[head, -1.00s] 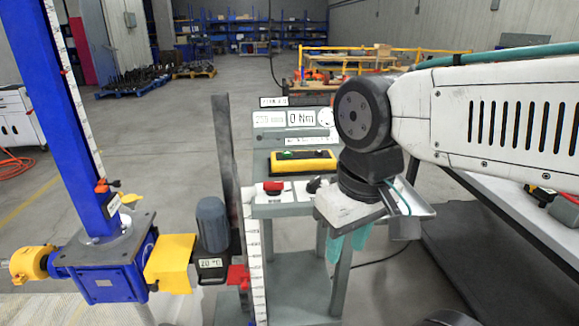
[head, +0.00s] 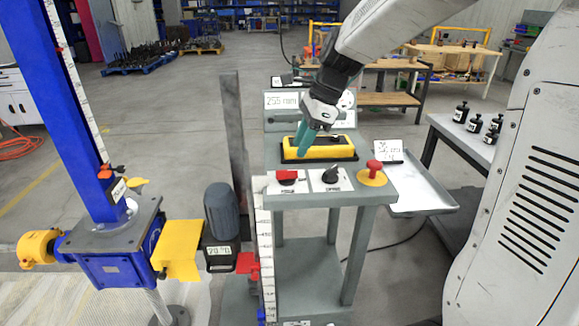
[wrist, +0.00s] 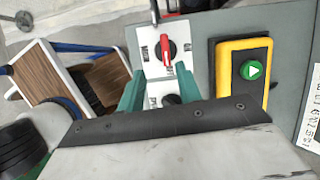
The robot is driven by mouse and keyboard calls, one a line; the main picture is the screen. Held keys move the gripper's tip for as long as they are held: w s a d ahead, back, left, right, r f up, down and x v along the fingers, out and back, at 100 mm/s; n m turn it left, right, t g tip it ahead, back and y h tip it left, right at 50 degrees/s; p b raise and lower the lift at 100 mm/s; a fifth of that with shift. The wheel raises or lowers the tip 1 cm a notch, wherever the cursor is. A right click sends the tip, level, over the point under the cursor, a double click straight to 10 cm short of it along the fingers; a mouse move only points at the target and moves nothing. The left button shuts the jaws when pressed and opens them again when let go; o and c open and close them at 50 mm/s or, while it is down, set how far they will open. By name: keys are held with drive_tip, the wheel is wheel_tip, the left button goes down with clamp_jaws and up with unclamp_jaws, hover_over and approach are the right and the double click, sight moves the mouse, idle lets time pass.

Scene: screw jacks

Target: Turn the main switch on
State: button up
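The main switch is a red-handled rotary switch on a white plate. In the head view the red switch (head: 287,177) sits at the console's front left; in the wrist view its handle (wrist: 167,55) lies roughly up and down the picture. The plate's lettering is too small to read surely. My gripper (head: 302,142) is above the console near the yellow box, its teal fingers pointing down. In the wrist view my gripper (wrist: 160,84) has its fingers apart, with nothing between them, and the red handle shows beyond the tips.
A black knob (head: 330,175) is beside the switch, and a red mushroom button (head: 375,170) is farther right. The yellow box (head: 325,149) with a green button (wrist: 252,70) lies behind them. A grey tray (head: 425,187) is at right; a blue screw jack (head: 110,265) is at left.

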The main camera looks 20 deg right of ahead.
sight(287, 170)
drive_tip(key=shift+m, duration=0.4)
drive_tip(key=x, duration=0.5)
drive_tip(key=w+x, duration=0.1)
drive_tip(key=x, duration=0.2)
drive_tip(key=shift+d+f, duration=0.1)
drive_tip(key=shift+d, duration=0.05)
clamp_jaws()
